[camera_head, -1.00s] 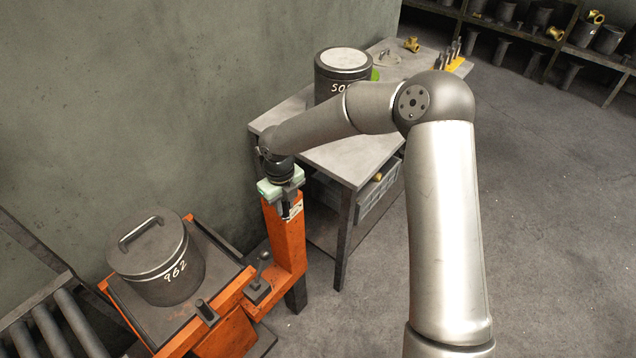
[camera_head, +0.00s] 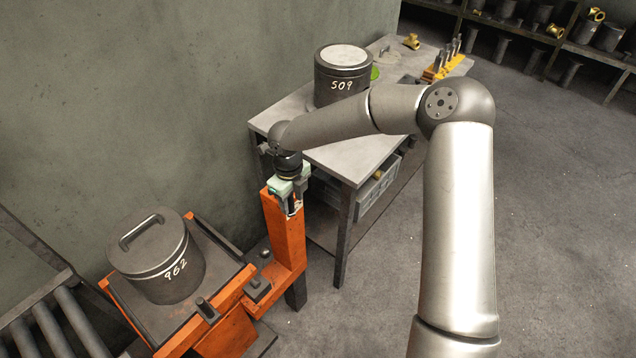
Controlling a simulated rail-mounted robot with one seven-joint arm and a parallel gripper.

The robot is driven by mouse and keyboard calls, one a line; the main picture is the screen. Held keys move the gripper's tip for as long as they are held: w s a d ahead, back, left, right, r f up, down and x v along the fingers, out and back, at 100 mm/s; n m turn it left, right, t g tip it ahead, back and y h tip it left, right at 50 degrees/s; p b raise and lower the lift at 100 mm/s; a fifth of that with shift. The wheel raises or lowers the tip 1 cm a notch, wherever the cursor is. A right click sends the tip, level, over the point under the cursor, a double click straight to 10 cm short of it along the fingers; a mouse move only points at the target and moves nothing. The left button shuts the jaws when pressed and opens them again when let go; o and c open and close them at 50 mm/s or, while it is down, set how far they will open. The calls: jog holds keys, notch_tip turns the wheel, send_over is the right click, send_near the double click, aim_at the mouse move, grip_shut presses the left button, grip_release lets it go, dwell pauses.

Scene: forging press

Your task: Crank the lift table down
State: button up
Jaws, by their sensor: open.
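The orange lift table (camera_head: 234,306) stands at the lower left with a dark top plate. A lidded dark pot marked 962 (camera_head: 160,262) sits upright on it. A black knob (camera_head: 265,253) and a dark block (camera_head: 257,289) show at the foot of its orange post (camera_head: 284,238). Another short dark handle (camera_head: 207,310) sticks up at the table's front edge. I cannot tell which of these is the crank. My gripper (camera_head: 294,210) points down at the top of the orange post, open, with nothing seen between its fingers. The fingertips are small and partly hidden, so contact is unclear.
A roller conveyor (camera_head: 68,325) lies at the lower left. A wall is close behind the lift table. The floor at right is clear.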

jog(key=shift+r, duration=4.05)
jog(key=s+d+r+n+b, duration=0.2)
jog(key=s+d+n, duration=0.9)
jog(key=s+n, duration=0.1)
jog(key=s+d+r+n+t+b, duration=0.1)
jog(key=s+d+r+n+b, duration=0.1)
jog(key=s+d+n, duration=0.9)
jog(key=s+r+n, duration=0.1)
jog(key=s+n, duration=0.1)
jog(key=s, duration=0.1)
jog(key=shift+s+d+r, duration=0.2)
jog(key=shift+s+d, duration=0.1)
jog(key=shift+d, duration=0.05)
